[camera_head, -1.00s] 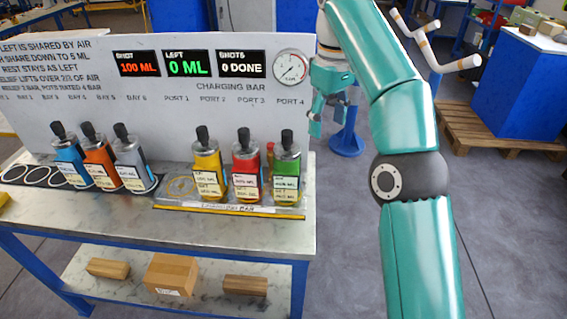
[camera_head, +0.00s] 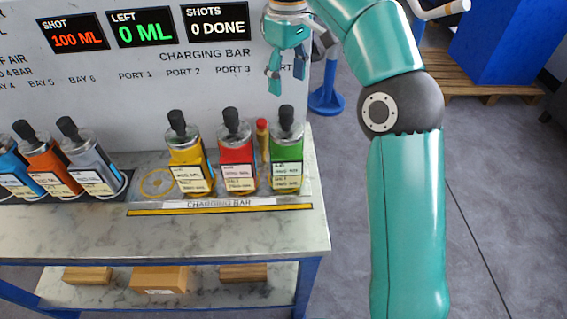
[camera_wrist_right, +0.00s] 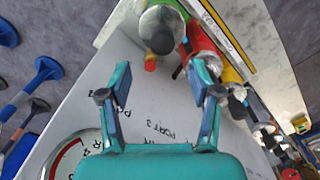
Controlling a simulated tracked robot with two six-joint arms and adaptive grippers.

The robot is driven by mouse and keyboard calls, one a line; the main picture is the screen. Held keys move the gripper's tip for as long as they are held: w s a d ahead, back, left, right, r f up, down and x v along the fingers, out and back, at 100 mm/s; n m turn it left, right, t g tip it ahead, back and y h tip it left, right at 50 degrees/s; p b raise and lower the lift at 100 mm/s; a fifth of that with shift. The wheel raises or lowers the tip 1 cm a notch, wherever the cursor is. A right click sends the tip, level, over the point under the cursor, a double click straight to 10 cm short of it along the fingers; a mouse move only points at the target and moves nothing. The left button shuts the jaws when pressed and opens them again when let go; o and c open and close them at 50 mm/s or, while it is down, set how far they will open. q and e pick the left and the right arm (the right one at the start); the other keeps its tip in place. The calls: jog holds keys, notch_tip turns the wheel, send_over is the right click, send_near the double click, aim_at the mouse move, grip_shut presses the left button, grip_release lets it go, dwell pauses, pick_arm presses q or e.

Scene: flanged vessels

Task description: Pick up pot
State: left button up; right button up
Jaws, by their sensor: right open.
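Several pots with dark caps and labels stand upright on the bench. A yellow pot (camera_head: 189,156), a red pot (camera_head: 237,153) and a green pot (camera_head: 287,158) stand on the charging bar (camera_head: 215,206). A blue pot (camera_head: 14,172), an orange pot (camera_head: 48,168) and a grey pot (camera_head: 91,162) stand at the left. My right gripper (camera_head: 288,66) is open and empty, above the green pot in the picture. In the right wrist view, the open fingers of the right gripper (camera_wrist_right: 160,86) point towards the pots, apart from the nearest cap. My left gripper is not in view.
A white board (camera_head: 90,90) with displays rises behind the pots. A slim red-topped yellow piece (camera_head: 262,140) stands between the red and green pots. A round gauge (camera_wrist_right: 68,158) shows in the wrist view. An empty ring (camera_head: 156,183) lies left of the yellow pot.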

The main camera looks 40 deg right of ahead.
aim_at(287, 108)
notch_tip(287, 108, down, 4)
jog(key=shift+w+r+b, duration=0.1)
jog(key=shift+r+b, duration=0.1)
jog(key=shift+b, duration=0.25)
jog(key=shift+s+f, duration=0.35)
jog(key=shift+f, duration=0.1)
jog(key=shift+w+f, duration=0.1)
jog(key=shift+f, duration=0.1)
notch_tip(287, 108, down, 4)
jog(key=shift+a+b, duration=0.1)
jog(key=shift+b, duration=0.4)
jog(key=shift+f, duration=0.5)
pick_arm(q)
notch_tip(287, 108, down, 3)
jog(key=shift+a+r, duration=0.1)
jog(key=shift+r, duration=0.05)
pick_arm(e)
grip_shut()
jog(key=shift+r, duration=0.1)
